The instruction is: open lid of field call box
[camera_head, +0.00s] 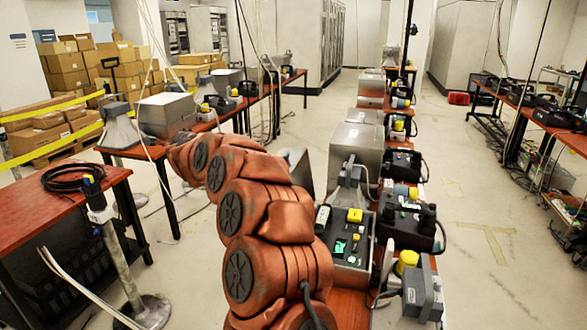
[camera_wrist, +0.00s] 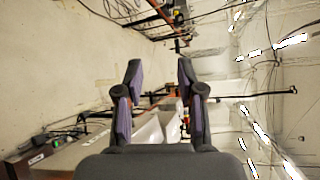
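I cannot tell for sure which thing is the field call box. A device with a black panel, green buttons and a yellow part (camera_head: 350,238) sits on the red table just right of my arm. A large grey box (camera_head: 357,146) stands behind it on the same table row and looks closed. My gripper (camera_wrist: 160,82) is open in the wrist view, its two fingers apart with nothing between them. In the head view my orange arm bends away to the left, and I cannot make out the gripper there. The arm hides part of the table and a grey surface beside it.
Another red table (camera_head: 132,151) at left bears a grey box (camera_head: 166,113) and a grey cone-like thing (camera_head: 119,122). A red table (camera_head: 62,213) with a coiled black cable is at near left, beside a metal post (camera_head: 118,245). Clear floor (camera_head: 475,215) lies at right.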

